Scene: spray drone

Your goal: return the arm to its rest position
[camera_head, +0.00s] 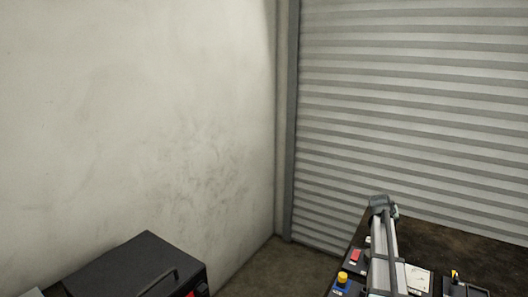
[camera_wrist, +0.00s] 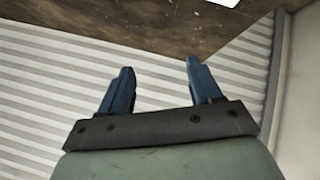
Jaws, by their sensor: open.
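My gripper (camera_wrist: 160,68) shows in the wrist view, with two blue fingers standing apart on a dark bar. Nothing is between the fingers. Beyond them are only a ribbed shutter and a brown surface, and no object is near the fingertips. The gripper and arm cannot be made out in the head view, so the arm's overall pose is hidden.
The head view shows a black box with a handle (camera_head: 140,268) at lower left. At lower right, a brown surface (camera_head: 455,255) carries a silver bar-like device (camera_head: 382,245) and small controls. A pale wall (camera_head: 140,110) and ribbed shutter (camera_head: 415,110) stand behind.

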